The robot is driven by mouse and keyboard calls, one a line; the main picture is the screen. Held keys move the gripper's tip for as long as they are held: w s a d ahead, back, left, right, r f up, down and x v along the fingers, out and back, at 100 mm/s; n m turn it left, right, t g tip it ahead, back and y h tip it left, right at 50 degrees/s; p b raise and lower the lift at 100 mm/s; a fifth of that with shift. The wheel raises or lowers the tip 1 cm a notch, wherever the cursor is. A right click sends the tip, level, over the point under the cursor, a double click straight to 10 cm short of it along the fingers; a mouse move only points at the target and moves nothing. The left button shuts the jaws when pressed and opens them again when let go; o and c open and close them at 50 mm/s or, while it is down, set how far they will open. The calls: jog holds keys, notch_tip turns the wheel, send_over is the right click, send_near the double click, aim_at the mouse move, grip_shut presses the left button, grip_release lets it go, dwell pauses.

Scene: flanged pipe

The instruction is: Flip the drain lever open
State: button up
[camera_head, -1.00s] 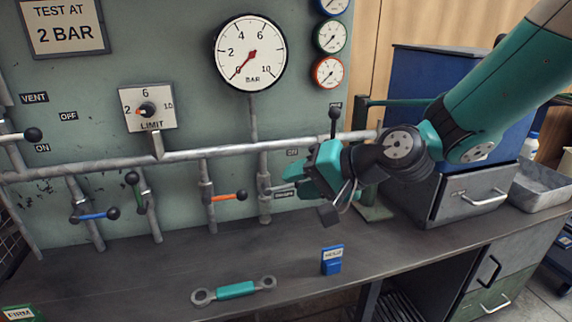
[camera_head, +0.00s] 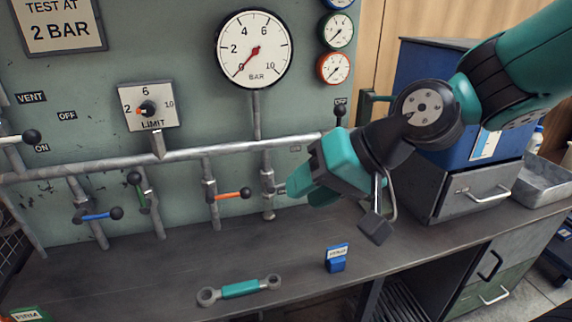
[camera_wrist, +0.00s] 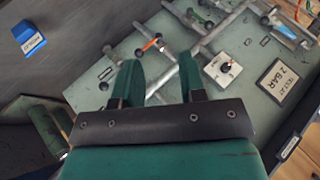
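My gripper (camera_head: 290,188) is at the right end of the pipe rack, its fingers pointing left at the rightmost drop pipe (camera_head: 267,165). A short grey stub (camera_head: 279,188) on that pipe reaches toward the fingertips; it may be the drain lever, but its end is hidden behind the gripper. In the wrist view the two green fingers (camera_wrist: 160,84) are apart with no lever held between them. A dark knob (camera_wrist: 103,86) shows just left of the left finger. No readable drain label is in view now.
An orange lever (camera_head: 232,194), a green lever (camera_head: 138,190) and a blue lever (camera_head: 97,215) hang left of my gripper. An upright black-knobbed lever (camera_head: 340,112) stands behind my arm. A wrench (camera_head: 240,288) and a blue sign block (camera_head: 336,259) lie on the bench.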

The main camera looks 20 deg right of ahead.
jog(key=s+d+n+g+h, duration=0.1)
jog(key=s+n+g+h, duration=0.5)
jog(key=s, duration=0.6)
notch_tip(320, 180, up, 13)
jog(key=n+t+y+p, duration=0.1)
jog(key=y+p, duration=0.1)
jog(key=p, duration=1.2)
